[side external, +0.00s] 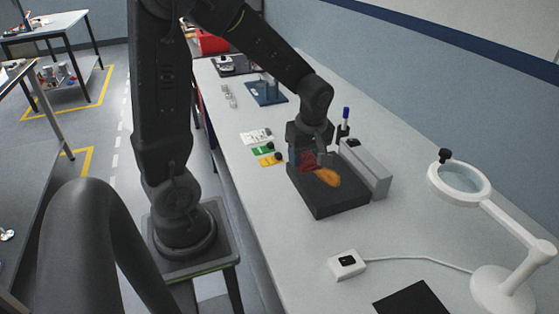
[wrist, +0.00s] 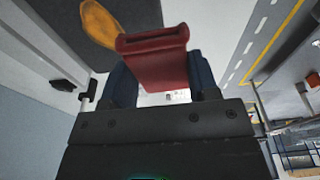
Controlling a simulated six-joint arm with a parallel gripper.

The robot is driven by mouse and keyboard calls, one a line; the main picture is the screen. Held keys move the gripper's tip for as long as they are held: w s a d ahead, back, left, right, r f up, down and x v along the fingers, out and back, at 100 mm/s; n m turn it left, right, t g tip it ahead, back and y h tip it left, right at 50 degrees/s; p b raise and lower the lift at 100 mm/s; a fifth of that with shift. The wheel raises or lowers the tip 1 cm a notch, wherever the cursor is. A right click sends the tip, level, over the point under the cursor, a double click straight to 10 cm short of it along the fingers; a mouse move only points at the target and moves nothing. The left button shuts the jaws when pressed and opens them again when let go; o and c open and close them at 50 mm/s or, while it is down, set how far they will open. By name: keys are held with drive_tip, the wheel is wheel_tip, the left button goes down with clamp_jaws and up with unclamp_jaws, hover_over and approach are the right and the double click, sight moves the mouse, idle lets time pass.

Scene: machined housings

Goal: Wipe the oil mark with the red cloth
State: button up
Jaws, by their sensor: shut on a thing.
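The red cloth (side external: 308,161) is held in my gripper (side external: 311,148), just above or on the dark block (side external: 332,204); I cannot tell whether it touches. In the wrist view the folded red cloth (wrist: 152,52) sits between the two dark blue fingers, which are shut on it. The orange-brown oil mark (side external: 328,177) lies on top of the block, right beside the cloth's lower right side. It also shows in the wrist view (wrist: 101,24), at the upper left of the cloth. My gripper partly hides the block's far part.
A grey bar-shaped block (side external: 366,170) stands along the dark block's right side, with a blue-capped marker (side external: 345,117) behind. Green and yellow cards (side external: 264,153) lie to the left. A white magnifier lamp (side external: 461,181) and a small white box (side external: 346,264) stand in front right.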

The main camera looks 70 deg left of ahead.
hover_over(335, 188)
drive_tip(key=shift+w+d+f, duration=0.1)
drive_tip(key=shift+f, duration=1.3)
drive_tip(key=shift+d+f, duration=0.1)
drive_tip(key=shift+f, duration=1.3)
drive_tip(key=shift+a+f, duration=0.1)
drive_tip(key=shift+f, duration=0.8)
drive_tip(key=shift+a+f, duration=0.1)
drive_tip(key=shift+a, duration=0.75)
drive_tip(key=shift+c, duration=0.4)
drive_tip(key=shift+a, duration=4.1)
drive_tip(key=shift+d, duration=5)
wheel_tip(335, 188, up, 8)
